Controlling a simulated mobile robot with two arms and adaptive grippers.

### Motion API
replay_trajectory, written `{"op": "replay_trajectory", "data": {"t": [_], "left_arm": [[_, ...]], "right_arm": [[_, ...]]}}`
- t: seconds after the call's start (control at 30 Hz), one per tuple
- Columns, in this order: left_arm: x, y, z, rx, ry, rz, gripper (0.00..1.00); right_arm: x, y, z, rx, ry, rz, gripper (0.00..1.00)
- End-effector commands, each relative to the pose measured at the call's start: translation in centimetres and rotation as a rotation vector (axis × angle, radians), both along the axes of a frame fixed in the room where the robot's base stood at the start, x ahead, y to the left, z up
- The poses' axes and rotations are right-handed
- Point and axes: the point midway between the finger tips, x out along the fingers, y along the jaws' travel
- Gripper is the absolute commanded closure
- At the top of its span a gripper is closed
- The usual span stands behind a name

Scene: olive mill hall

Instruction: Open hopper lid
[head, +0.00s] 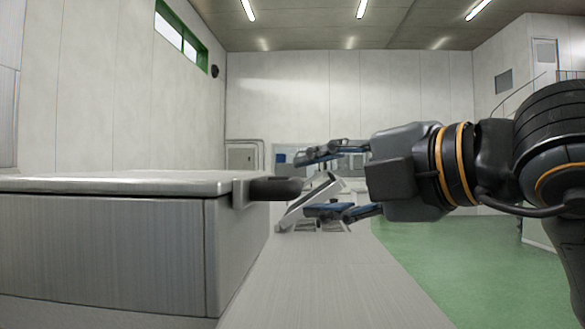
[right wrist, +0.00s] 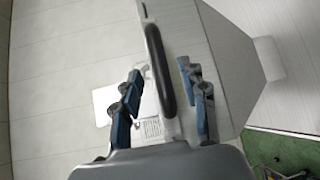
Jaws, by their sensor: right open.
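The hopper (head: 110,255) is a grey metal box at the left of the head view. Its pale lid (head: 110,183) lies flat and closed on top. A black bar handle (head: 272,189) stands out from a bracket at the lid's right edge; the right wrist view shows it too (right wrist: 157,75). My right gripper (head: 301,185) is open and empty, its blue-padded fingers pointing left toward the handle. In the right wrist view the handle lies between the two fingers (right wrist: 160,69); I cannot tell whether they touch it. My left gripper is out of view.
A grey bench surface (head: 330,290) runs beside the hopper, with a tilted white device (head: 310,200) farther back, partly behind my gripper. Green floor (head: 415,250) lies open to the right.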

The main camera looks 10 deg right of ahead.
Motion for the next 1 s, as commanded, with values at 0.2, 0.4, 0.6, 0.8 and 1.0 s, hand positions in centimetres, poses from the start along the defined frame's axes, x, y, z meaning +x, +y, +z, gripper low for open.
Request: {"op": "replay_trajectory", "data": {"t": [0.2,0.4,0.6,0.8,1.0], "left_arm": [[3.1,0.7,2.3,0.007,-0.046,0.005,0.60],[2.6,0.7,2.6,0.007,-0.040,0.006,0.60],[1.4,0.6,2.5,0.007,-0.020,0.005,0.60],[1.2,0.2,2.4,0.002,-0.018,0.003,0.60],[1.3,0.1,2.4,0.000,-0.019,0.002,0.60]], "right_arm": [[2.9,1.9,-0.2,0.000,0.002,0.001,0.57],[3.9,2.6,-0.5,0.001,-0.002,0.000,0.57],[4.0,2.7,-0.7,0.001,-0.002,0.000,0.57],[4.0,2.6,-0.6,0.001,-0.002,0.000,0.83],[4.0,2.6,-0.7,0.001,-0.001,0.000,1.00]]}}
